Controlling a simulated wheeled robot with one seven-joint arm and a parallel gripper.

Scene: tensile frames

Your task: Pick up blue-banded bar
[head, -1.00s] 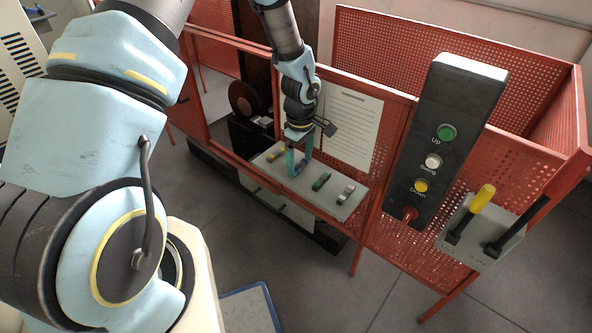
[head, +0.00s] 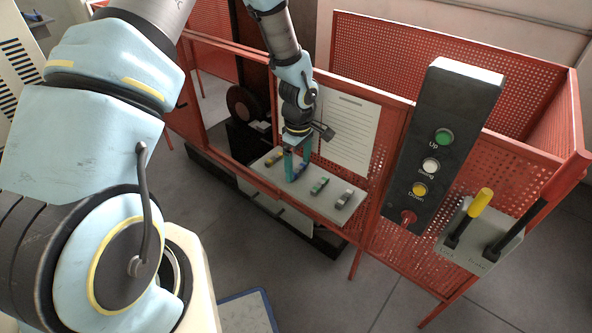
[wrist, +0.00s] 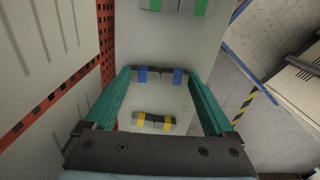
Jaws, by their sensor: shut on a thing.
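The blue-banded bar (wrist: 160,76) is a short grey bar with two blue bands. My gripper (wrist: 159,75) has teal fingers shut on it, one fingertip at each end. In the head view my gripper (head: 298,172) points down over the grey shelf, and its fingers partly hide the blue-banded bar (head: 300,173). I cannot tell whether the bar still touches the shelf.
A yellow-banded bar (head: 273,158), a green-banded bar (head: 319,186) and a grey bar (head: 344,199) lie on the same shelf (head: 325,204). Red mesh panels (head: 450,70) stand behind and beside it. A button box (head: 440,150) and levers stand to the right.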

